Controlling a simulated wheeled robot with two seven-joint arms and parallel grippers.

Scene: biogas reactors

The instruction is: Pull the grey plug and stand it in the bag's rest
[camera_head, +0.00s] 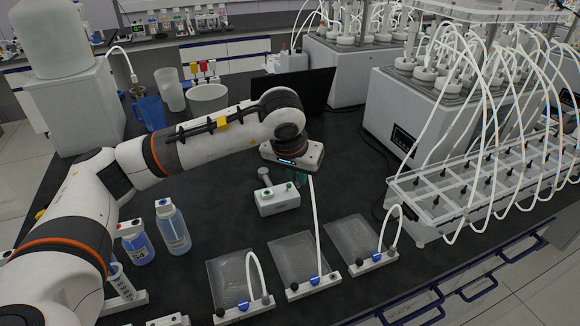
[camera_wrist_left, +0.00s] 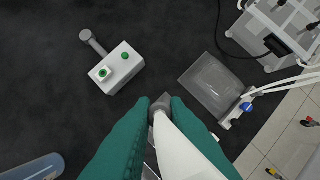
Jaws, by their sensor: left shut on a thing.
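My left gripper (camera_head: 300,178) is shut on a small grey plug (camera_wrist_left: 160,103) at the end of a white tube (camera_head: 315,220). Its green fingers squeeze the plug from both sides in the left wrist view. The tube runs down to the middle bag (camera_head: 297,252), whose white rest (camera_head: 300,291) has black knobs and a blue fitting. A white block (camera_head: 277,207) with green-ringed ports (camera_wrist_left: 103,73) stands beside the gripper; the plug appears apart from it. The fingers hide part of the middle bag in the wrist view. My right gripper is not in view.
Two more bags with rests flank the middle one, left (camera_head: 229,279) and right (camera_head: 352,238), with looped tubes. A grey knobbed piece (camera_head: 264,175) is by the block. Blue-liquid bottles (camera_head: 173,230) stand left. A tubed reactor rack (camera_head: 480,185) borders the right.

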